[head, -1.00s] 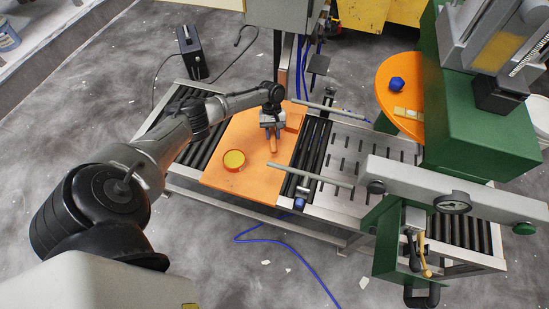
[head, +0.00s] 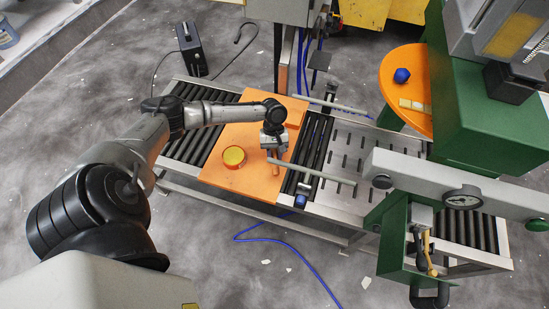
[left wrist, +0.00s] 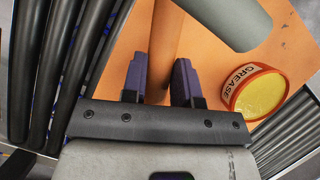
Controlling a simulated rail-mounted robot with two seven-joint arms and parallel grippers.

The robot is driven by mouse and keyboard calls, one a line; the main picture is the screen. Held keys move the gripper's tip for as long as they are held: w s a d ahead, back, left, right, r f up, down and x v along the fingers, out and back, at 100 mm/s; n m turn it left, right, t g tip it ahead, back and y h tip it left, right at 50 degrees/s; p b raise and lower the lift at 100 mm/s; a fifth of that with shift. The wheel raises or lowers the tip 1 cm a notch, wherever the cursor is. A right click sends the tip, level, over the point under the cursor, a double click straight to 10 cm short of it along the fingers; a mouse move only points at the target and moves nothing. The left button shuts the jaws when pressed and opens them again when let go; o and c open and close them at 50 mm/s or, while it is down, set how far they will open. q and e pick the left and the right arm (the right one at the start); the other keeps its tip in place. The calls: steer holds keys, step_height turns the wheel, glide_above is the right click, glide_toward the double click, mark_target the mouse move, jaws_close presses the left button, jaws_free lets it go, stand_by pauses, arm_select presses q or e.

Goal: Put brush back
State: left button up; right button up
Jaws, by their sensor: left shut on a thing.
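My left gripper (head: 275,160) is over the right part of the orange board (head: 225,182), right of the grease tin (head: 234,158). It is shut on the brush, whose brown handle (head: 276,170) shows below the jaws. In the left wrist view the brown handle (left wrist: 166,45) runs up between the two dark fingers (left wrist: 160,82). The brush's bristles cannot be made out. The open tin (left wrist: 261,95), labelled GREASE with yellow contents, is right of the fingers there. My right gripper is not in view.
A grey guide bar (head: 312,172) lies close beside the gripper and crosses near it in the wrist view (left wrist: 230,20). Black rollers (head: 312,145) run right of the board. The green press (head: 470,130) and orange round table (head: 398,62) stand at the right.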

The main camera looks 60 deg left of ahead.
arm_select(q)
step_height(320, 180, down, 2)
steer(key=shift+f+b, duration=0.25)
steer(key=shift+b, duration=0.45)
steer(key=shift+r, duration=0.1)
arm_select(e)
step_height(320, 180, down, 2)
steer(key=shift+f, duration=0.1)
arm_select(q)
steer(key=o, duration=0.5)
steer(key=shift+c, duration=0.2)
steer(key=o, duration=0.5)
steer(key=shift+c, duration=0.2)
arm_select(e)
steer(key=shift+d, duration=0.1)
